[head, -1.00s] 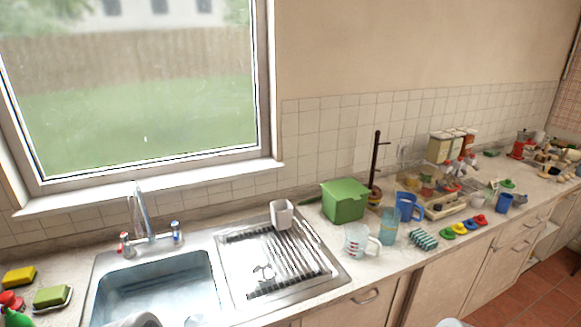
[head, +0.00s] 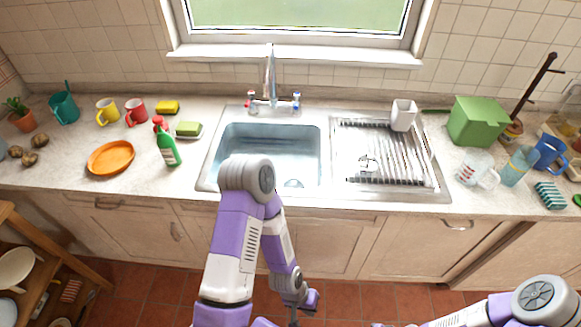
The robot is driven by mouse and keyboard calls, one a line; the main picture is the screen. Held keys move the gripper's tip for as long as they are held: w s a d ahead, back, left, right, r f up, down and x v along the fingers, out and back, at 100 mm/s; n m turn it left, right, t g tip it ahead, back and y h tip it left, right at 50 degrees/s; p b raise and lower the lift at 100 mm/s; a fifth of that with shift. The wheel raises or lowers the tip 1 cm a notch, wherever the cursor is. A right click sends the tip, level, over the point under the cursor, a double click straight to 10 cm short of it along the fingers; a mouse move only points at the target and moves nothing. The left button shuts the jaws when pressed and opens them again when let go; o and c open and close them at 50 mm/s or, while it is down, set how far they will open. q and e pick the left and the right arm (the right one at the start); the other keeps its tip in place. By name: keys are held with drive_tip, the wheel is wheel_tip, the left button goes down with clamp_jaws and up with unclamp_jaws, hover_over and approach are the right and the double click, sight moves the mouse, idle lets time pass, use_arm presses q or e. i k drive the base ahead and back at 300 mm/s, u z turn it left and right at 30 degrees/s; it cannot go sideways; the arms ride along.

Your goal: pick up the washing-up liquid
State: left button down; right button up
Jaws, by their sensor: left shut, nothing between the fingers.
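The washing-up liquid (head: 168,149) is a green bottle with a red cap. It stands on the counter left of the sink, in front of a green sponge on a small dish (head: 188,130). My left arm rises at the bottom middle and bends down in front of the sink. My left gripper (head: 293,319) hangs low at the bottom edge, partly cut off, shut and empty. It is well below and to the right of the bottle. My right arm shows at the bottom right; its gripper is out of view.
An orange plate (head: 111,158), red mug (head: 136,113) and yellow sponge (head: 167,107) are near the bottle. The sink (head: 262,165) and drying rack (head: 385,165) lie to its right. A green box (head: 477,121) stands further right. Bare counter lies in front of the bottle.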

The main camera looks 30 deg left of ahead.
sight(168, 148)
drive_tip(key=u, duration=2)
